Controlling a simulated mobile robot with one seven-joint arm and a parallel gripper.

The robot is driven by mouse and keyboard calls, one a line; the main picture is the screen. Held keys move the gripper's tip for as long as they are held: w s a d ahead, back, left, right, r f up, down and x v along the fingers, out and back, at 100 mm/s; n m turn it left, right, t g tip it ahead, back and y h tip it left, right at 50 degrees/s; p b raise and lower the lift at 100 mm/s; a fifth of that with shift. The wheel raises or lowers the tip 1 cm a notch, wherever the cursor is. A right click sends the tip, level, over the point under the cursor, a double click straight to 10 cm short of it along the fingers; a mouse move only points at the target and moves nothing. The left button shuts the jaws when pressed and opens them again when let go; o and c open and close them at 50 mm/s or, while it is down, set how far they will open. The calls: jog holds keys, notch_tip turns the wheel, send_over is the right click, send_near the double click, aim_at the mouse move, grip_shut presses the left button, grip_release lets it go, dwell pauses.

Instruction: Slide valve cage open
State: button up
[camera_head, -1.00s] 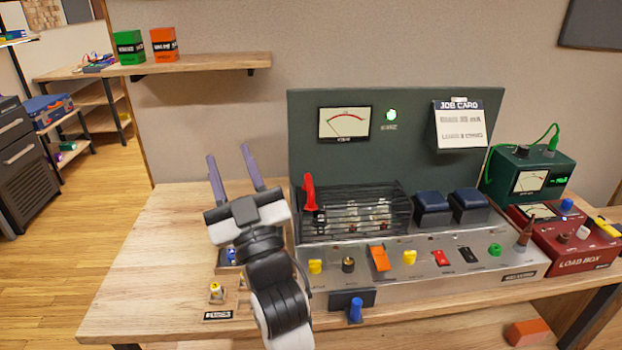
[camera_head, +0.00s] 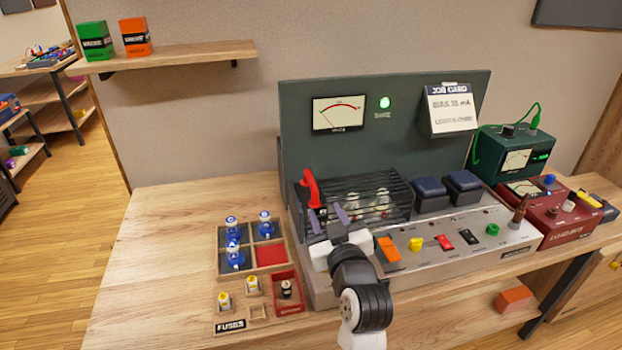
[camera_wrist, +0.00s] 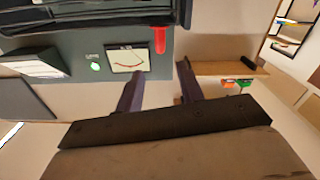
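The valve cage (camera_head: 365,205) is a dark wire cage on the amp's top, with pale valves visible through its bars. A red handle (camera_head: 311,188) stands up at its left end. My gripper (camera_head: 327,219) is open in front of the cage's left part, close below the red handle in the head view; I cannot tell if it touches anything. In the wrist view, the fingers of my gripper (camera_wrist: 158,90) are apart with nothing between them. The red handle (camera_wrist: 159,40) shows there beyond the fingertips, and the cage's dark bars (camera_wrist: 90,12) lie along the top.
The amp's front panel (camera_head: 450,262) carries switches and knobs. A fuse tray (camera_head: 223,291) with blue-topped valves is at left. A red load box (camera_head: 565,225) and a green meter box (camera_head: 510,160) stand at right. The tabletop (camera_head: 160,240) is clear at far left.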

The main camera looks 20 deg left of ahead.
aim_at(315, 188)
jog(key=p+x, duration=0.4)
jog(key=x, duration=0.9)
grip_shut()
